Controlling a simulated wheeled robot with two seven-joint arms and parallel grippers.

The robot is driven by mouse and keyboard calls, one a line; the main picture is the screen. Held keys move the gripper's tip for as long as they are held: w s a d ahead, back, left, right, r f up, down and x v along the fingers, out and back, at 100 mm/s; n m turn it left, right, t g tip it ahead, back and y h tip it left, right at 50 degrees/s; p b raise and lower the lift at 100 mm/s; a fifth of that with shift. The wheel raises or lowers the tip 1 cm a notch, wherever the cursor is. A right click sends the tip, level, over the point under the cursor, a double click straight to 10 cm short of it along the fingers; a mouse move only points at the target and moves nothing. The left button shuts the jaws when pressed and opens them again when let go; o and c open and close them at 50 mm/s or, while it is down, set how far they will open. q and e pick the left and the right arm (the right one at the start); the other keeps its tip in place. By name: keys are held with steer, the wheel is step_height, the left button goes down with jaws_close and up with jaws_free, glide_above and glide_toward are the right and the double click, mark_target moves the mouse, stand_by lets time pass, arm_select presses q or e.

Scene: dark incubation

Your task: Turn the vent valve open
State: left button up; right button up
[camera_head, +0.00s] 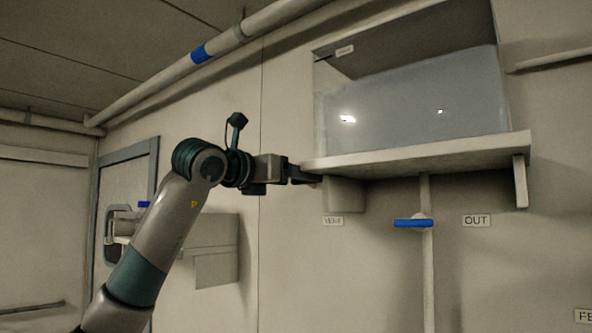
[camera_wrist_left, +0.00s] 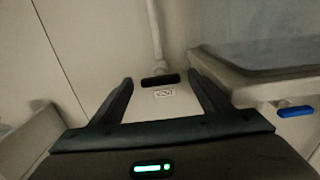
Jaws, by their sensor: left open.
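A label reading VENT (camera_head: 333,221) is on the wall under the shelf in the head view. In the left wrist view, a dark bar-shaped handle (camera_wrist_left: 160,80) sits across a pale vertical pipe just above a small label (camera_wrist_left: 164,93); in the head view I cannot make this handle out. My left gripper (camera_head: 306,176) is at the shelf's left end, pointing right. In the wrist view the left gripper (camera_wrist_left: 161,77) is open and empty, with the dark handle seen between its fingers, apparently beyond them. Contact is not visible. My right gripper is not in view.
The shelf (camera_head: 430,154) carries a clear tank (camera_head: 410,100) and lies close to my left gripper. A blue handle (camera_head: 413,222) crosses a pipe beside the OUT label (camera_head: 477,220). A ceiling pipe (camera_head: 230,42) runs above. A grey box (camera_head: 215,250) is on the wall behind my arm.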

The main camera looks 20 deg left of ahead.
arm_select(q)
steer(key=shift+w, duration=0.25)
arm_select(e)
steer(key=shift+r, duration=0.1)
arm_select(q)
steer(key=shift+c, duration=0.6)
steer(key=c, duration=0.9)
steer(key=shift+c, duration=0.2)
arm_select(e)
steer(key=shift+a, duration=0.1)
